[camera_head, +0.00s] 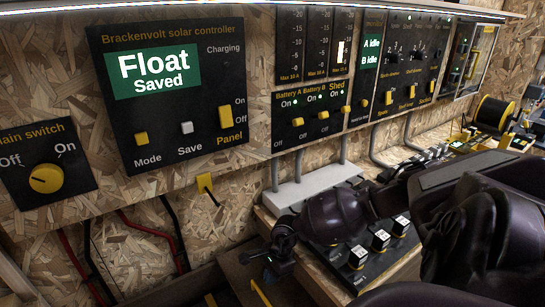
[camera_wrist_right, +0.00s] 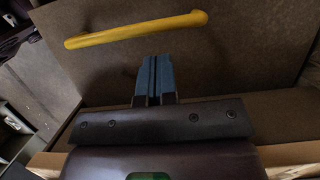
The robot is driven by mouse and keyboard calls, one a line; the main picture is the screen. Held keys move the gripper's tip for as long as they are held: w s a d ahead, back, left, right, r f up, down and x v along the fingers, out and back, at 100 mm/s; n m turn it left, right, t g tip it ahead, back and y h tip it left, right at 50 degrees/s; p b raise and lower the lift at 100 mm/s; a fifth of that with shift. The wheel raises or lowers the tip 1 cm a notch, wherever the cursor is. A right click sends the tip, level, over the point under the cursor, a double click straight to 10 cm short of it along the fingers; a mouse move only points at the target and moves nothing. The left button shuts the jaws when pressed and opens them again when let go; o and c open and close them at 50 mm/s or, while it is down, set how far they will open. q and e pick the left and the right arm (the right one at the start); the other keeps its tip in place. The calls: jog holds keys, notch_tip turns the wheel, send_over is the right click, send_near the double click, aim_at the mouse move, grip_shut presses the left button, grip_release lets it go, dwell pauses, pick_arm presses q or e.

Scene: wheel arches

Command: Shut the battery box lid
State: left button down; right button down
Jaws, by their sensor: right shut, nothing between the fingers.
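A brown panel with a yellow bar handle (camera_wrist_right: 135,29), which looks like the battery box lid (camera_wrist_right: 230,65), fills much of the right wrist view. In the head view, part of the brown lid (camera_head: 238,272) and its yellow handle (camera_head: 260,292) show at the bottom edge. My right gripper (camera_head: 268,258) is over this brown area, close to the handle. In the right wrist view its blue-grey fingers (camera_wrist_right: 153,60) are shut and empty, in front of the panel and below the handle. I cannot tell the lid's angle, or whether the fingers touch it. My left gripper is not in view.
A solar controller (camera_head: 170,85) and switch panels (camera_head: 310,115) line the chipboard wall above. A dark block with white-topped buttons (camera_head: 358,256) sits right of the gripper on a wooden ledge. Red and black cables (camera_head: 95,260) run down at the left.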

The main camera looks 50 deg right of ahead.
aim_at(268, 296)
jog(key=shift+x, duration=1.15)
jog(key=shift+a+f, duration=0.2)
jog(key=shift+f, duration=0.2)
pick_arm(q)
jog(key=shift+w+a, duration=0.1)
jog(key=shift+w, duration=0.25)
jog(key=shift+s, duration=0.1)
pick_arm(e)
jog(key=shift+w, duration=0.1)
